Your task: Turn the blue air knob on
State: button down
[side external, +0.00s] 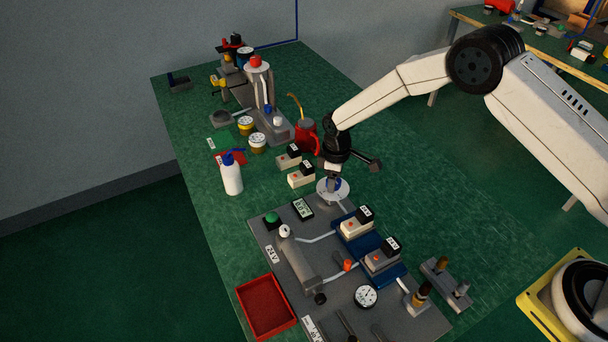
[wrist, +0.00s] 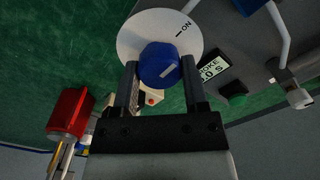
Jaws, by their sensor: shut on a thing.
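The blue air knob (wrist: 160,66) sits on a round white dial plate (wrist: 128,42) with an "ON" mark, at the upper centre of the wrist view. My gripper (wrist: 157,80) is shut on the knob, one finger on each side of it. A pale pointer line on the knob slants towards the upper right, and the ON mark lies beyond it at the upper right of the plate. In the side view the white plate (side external: 324,194) is at the back corner of the grey press board, and my gripper (side external: 334,182) comes down on it from above, mostly hiding the knob (side external: 338,183).
Two small black-topped blocks (side external: 300,175) and a red mug (side external: 307,138) stand close behind the dial. A stroke display (side external: 302,208) and a green button (side external: 271,219) lie to its left. A white bottle (side external: 231,175) stands farther left. Open green bench lies to the right.

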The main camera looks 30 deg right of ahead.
aim_at(338, 180)
jog(key=shift+c, duration=0.5)
grip_release()
jog(key=shift+r, duration=0.15)
jog(key=shift+r, duration=3.8)
jog(key=shift+s+d+r, duration=0.35)
jog(key=shift+r, duration=0.1)
jog(key=s+d+r+m+t, duration=0.1)
jog(key=s+d+r+m, duration=0.2)
jog(key=s, duration=0.5)
jog(key=s+d+r+m, duration=0.3)
jog(key=s+d, duration=0.1)
jog(key=s, duration=0.4)
jog(key=s+d+r+m+t, duration=0.1)
jog(key=s+d+r+m, duration=0.2)
jog(key=s, duration=0.5)
jog(key=shift+d+r+t, duration=0.15)
jog(key=shift+t, duration=0.15)
